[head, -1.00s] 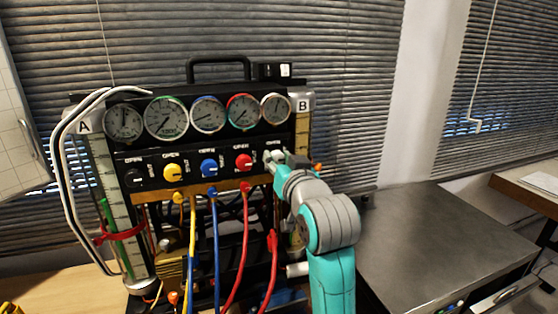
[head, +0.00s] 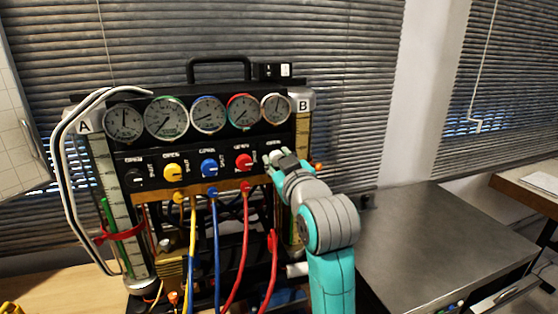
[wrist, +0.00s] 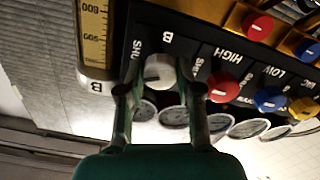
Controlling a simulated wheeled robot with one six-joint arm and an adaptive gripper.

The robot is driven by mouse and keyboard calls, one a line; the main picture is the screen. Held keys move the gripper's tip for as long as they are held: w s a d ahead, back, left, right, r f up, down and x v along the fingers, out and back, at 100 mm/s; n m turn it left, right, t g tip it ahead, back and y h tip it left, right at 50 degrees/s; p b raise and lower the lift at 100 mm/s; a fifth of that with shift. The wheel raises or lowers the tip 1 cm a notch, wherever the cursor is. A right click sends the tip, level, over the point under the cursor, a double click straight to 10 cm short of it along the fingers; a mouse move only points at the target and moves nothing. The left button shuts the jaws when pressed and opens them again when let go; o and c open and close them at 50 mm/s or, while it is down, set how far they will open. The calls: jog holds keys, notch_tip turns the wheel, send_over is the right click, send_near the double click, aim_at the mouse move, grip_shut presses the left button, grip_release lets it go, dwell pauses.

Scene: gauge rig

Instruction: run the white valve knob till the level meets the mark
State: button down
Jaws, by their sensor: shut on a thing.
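The white valve knob (wrist: 159,70) sits on the black panel under the letter B in the upside-down wrist view. My gripper (wrist: 157,82) is shut on it, with one finger on each side. Tube A (head: 112,195) stands at the left with a green strip and a red band (head: 120,233). I cannot make out a liquid level or mark on tube B.
Red (head: 244,161), blue (head: 208,167), yellow (head: 172,172) and black (head: 133,178) knobs line the panel left of my gripper. Several gauges (head: 207,114) sit above. Coloured hoses (head: 216,250) hang below. A grey metal worktop (head: 440,235) at the right is mostly clear.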

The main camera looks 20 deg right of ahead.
jog(key=n, duration=1.2)
jog(key=shift+a+f, duration=0.1)
jog(key=shift+f, duration=0.05)
jog(key=shift+n, duration=0.3)
jog(key=c, duration=0.8)
grip_release()
jog(key=shift+o, duration=0.2)
jog(key=s, duration=0.7)
jog(key=shift+s, duration=0.25)
